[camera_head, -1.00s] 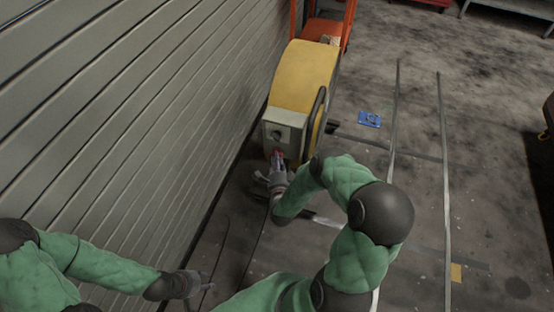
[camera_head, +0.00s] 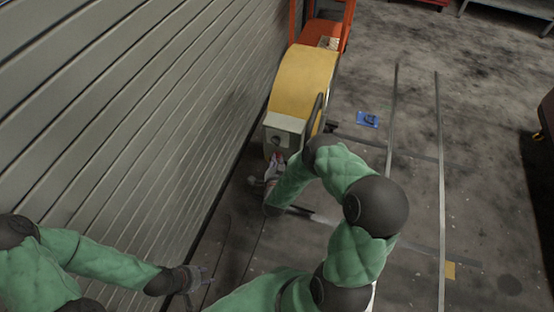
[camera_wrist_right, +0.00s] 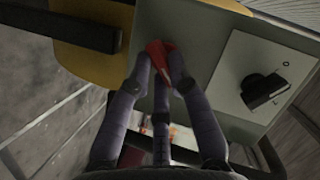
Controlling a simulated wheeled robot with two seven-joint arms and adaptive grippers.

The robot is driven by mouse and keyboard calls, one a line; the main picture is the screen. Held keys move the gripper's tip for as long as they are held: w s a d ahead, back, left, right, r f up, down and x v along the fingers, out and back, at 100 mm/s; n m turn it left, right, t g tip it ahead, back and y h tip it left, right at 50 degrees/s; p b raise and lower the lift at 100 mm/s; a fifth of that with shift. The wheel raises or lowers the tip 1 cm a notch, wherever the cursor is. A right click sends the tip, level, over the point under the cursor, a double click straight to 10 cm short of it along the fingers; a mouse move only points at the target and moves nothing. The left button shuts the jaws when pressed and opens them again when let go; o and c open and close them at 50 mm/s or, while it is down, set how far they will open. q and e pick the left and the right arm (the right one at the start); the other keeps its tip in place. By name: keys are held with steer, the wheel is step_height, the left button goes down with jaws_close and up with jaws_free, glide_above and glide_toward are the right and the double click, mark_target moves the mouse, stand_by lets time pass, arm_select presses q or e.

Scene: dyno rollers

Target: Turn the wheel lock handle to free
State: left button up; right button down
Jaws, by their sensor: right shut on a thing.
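The red handle (camera_wrist_right: 161,62) sits on the grey face of the yellow machine's box in the right wrist view. My right gripper (camera_wrist_right: 160,72) is shut on it, with the fingers around its sides. In the head view my right gripper (camera_head: 276,166) is at the lower front of the box, and my forearm partly hides it. The handle shows there only as a small red patch. My left gripper (camera_head: 202,277) is low at the left beside the shutter wall, empty, with its fingers apart.
The yellow machine (camera_head: 303,80) stands close to the grey slatted wall (camera_head: 120,110). A black knob (camera_wrist_right: 262,90) is on a pale plate beside the handle. An orange frame (camera_head: 325,30) is behind. A blue item (camera_head: 367,119) lies on the open floor to the right.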

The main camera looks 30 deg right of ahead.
steer(key=shift+w+a+r+n+g+h+p, duration=0.15)
steer(key=shift+n+g+h+p, duration=0.55)
steer(key=shift+n, duration=0.85)
steer(key=shift+w+a+r+n+g+h+p, duration=0.15)
steer(key=shift+n+g+h+p, duration=0.15)
steer(key=shift+n+g+p, duration=0.8)
steer(key=shift+s+f+n+b, duration=0.1)
steer(key=shift+n+b, duration=0.2)
steer(key=shift+n, duration=0.25)
steer(key=c, duration=1.1)
jaws_free()
steer(key=shift+c, duration=0.2)
steer(key=v, duration=1.2)
steer(key=shift+a, duration=0.1)
